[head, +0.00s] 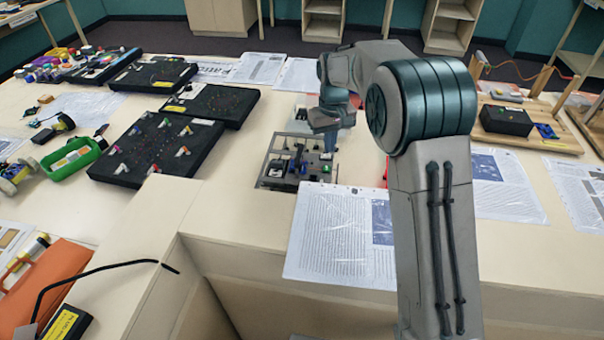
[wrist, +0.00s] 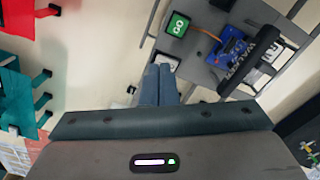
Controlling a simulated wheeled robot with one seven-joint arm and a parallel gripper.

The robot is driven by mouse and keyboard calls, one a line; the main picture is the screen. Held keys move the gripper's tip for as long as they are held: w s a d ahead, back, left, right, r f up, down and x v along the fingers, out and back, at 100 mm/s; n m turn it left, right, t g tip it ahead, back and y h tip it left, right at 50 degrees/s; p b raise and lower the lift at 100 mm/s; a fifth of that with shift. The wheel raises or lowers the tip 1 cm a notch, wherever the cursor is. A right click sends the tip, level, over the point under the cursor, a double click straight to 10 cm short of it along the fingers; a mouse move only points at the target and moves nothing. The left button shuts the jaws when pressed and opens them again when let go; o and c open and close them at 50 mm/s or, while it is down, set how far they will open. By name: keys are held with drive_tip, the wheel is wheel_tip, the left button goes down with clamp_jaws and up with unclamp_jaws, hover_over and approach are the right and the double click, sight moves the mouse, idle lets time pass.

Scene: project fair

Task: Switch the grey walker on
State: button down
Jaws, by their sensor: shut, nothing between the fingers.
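The grey walker (head: 262,181) lies on the pale table in the head view, a flat grey frame with small parts on it. In the wrist view its grey plate (wrist: 200,75) carries a green square part (wrist: 178,25), a blue board (wrist: 228,50) and a black bar (wrist: 250,60). A small whitish part (wrist: 168,62) sits at the plate's near edge, just past my fingertips. My gripper (wrist: 160,70) is shut and empty, its bluish fingers together over this edge. I cannot tell whether they touch anything. In the head view my gripper (head: 329,150) is at the walker's right far side.
Black boards (head: 155,145) with small parts lie to the left. A printed sheet (head: 335,235) lies in front of the walker. Red (wrist: 18,95) and teal (wrist: 12,35) pieces lie at the left in the wrist view. A black box (head: 506,120) stands on a wooden board at right.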

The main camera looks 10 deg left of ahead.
drive_tip(key=shift+f+b, duration=0.65)
drive_tip(key=shift+f, duration=0.4)
idle(0.5)
drive_tip(key=shift+r, duration=0.1)
drive_tip(key=shift+r+p, duration=2.6)
drive_tip(key=shift+r, duration=0.85)
